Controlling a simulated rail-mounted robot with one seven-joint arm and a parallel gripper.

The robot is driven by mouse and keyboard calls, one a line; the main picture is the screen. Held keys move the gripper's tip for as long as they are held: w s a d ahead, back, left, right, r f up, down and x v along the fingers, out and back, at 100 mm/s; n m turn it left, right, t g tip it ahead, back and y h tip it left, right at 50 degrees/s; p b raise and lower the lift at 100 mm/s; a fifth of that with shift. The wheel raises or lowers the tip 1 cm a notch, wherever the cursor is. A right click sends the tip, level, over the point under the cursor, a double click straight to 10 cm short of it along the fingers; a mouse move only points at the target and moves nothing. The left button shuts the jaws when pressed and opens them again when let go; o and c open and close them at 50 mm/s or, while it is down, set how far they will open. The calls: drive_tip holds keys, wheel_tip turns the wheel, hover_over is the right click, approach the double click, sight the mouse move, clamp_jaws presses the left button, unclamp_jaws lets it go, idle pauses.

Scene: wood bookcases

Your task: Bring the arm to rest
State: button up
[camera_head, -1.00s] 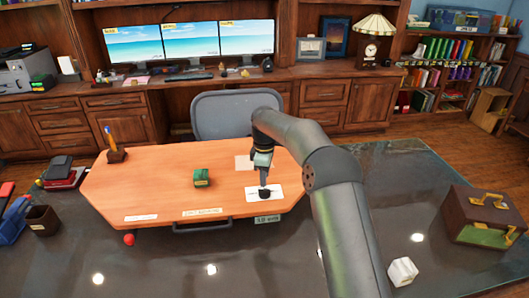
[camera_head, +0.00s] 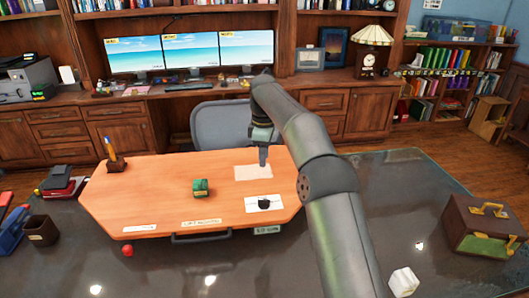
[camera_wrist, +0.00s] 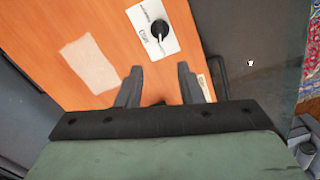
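My gripper (camera_head: 263,162) is above the orange wooden board (camera_head: 160,185), over its right part near a pale blank sheet (camera_head: 253,172). In the wrist view the two fingers (camera_wrist: 158,88) are spread apart with nothing between them. A white plate with a black knob (camera_head: 265,204) lies on the board in front of my gripper, apart from it. It also shows at the top of the wrist view (camera_wrist: 158,30). A green block (camera_head: 200,187) sits near the board's middle.
The dark glossy table (camera_head: 400,200) surrounds the board. A brown case (camera_head: 484,225) stands at the right and a white cube (camera_head: 404,281) near the front. A pen holder (camera_head: 115,160) stands at the board's left corner. A grey chair (camera_head: 233,123) is behind the board.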

drive_tip(key=s+d+r+m, duration=0.2)
drive_tip(key=s+d+m, duration=0.3)
drive_tip(key=s, duration=0.5)
drive_tip(key=s+d+r+m, duration=0.2)
drive_tip(key=s+d+m, duration=0.1)
drive_tip(key=s+d, duration=0.5)
drive_tip(key=s+d+f+m, duration=0.2)
drive_tip(key=s+f+m, duration=0.1)
drive_tip(key=s, duration=0.5)
drive_tip(key=s+d+f+m, duration=0.2)
drive_tip(key=s+f, duration=0.1)
drive_tip(key=s, duration=0.5)
drive_tip(key=s+d+f+m, duration=0.2)
drive_tip(key=s+f+m, duration=0.1)
drive_tip(key=s, duration=0.6)
drive_tip(key=shift+d+f+m+t, duration=0.25)
drive_tip(key=shift+d+m+t, duration=0.05)
drive_tip(key=shift+d, duration=0.05)
